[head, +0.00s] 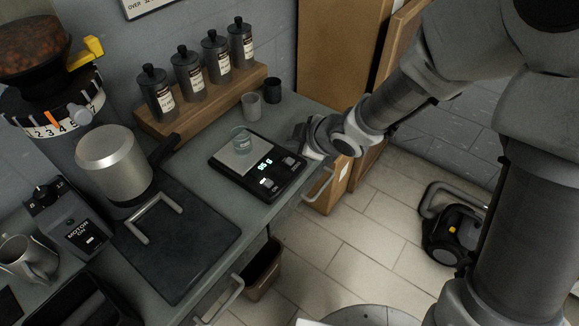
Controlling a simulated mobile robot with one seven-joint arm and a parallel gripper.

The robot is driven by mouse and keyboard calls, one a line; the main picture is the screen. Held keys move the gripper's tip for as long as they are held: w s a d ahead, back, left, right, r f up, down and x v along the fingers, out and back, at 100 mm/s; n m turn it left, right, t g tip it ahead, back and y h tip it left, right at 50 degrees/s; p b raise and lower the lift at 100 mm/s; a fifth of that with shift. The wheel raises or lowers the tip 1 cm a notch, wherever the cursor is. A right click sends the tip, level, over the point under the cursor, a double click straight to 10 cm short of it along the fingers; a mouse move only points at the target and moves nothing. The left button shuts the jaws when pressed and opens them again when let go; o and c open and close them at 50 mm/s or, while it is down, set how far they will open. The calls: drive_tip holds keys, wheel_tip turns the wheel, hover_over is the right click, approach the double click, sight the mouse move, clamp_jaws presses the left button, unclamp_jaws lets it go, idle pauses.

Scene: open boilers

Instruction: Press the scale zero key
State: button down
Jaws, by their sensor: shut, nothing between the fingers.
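The black scale (243,182) lies on the grey counter with a light weighing plate (228,160). A small clear cup (241,142) stands on the plate. The lit display (264,164) seems to read 95 g. Two pale keys sit beside the display: one key (266,183) toward the counter's front edge and one key (290,161) nearer my gripper. Which is the zero key is too small to read. My gripper (297,144) is shut and empty, just right of the scale near the counter edge. Its fingertips are small, and their height above the scale is unclear.
Several dark jars (188,75) stand on a wooden rack (198,104) behind the scale. A dark mat (180,250) and a grinder (80,130) are at left.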

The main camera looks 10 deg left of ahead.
drive_tip(key=shift+f+b, duration=1.2)
drive_tip(key=shift+f, duration=0.55)
drive_tip(key=shift+f, duration=0.15)
idle(0.5)
drive_tip(key=shift+f+b, duration=0.3)
drive_tip(key=shift+b, duration=0.1)
drive_tip(key=shift+f+b, duration=0.45)
idle(0.5)
drive_tip(key=shift+r, duration=0.1)
drive_tip(key=shift+r+p, duration=0.8)
drive_tip(key=shift+p, duration=0.1)
wheel_tip(320, 180, up, 5)
drive_tip(key=p, duration=0.4)
drive_tip(key=shift+p, duration=0.4)
